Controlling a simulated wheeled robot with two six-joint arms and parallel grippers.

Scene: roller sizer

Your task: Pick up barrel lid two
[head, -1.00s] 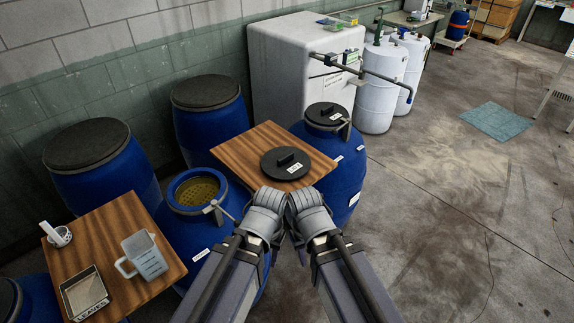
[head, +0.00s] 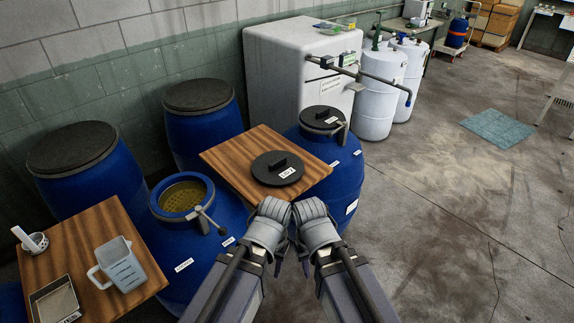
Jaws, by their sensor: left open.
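A round black lid (head: 277,172) with a raised bar handle and a small white label lies flat on a wooden board (head: 228,158). The label is too small to read for certain. A second black lid (head: 322,118) sits on the blue barrel (head: 346,180) at the right, under a clamp. My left gripper (head: 270,226) and my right gripper (head: 312,228) are side by side just in front of the board's near edge, apart from the lid. My wrists hide most of the fingers. Neither gripper visibly holds anything.
An open blue barrel (head: 226,218) with yellow contents stands at the left of the board. A second wooden board (head: 80,243) holds a measuring jug (head: 120,266), a tray and a small cup. Closed barrels stand behind.

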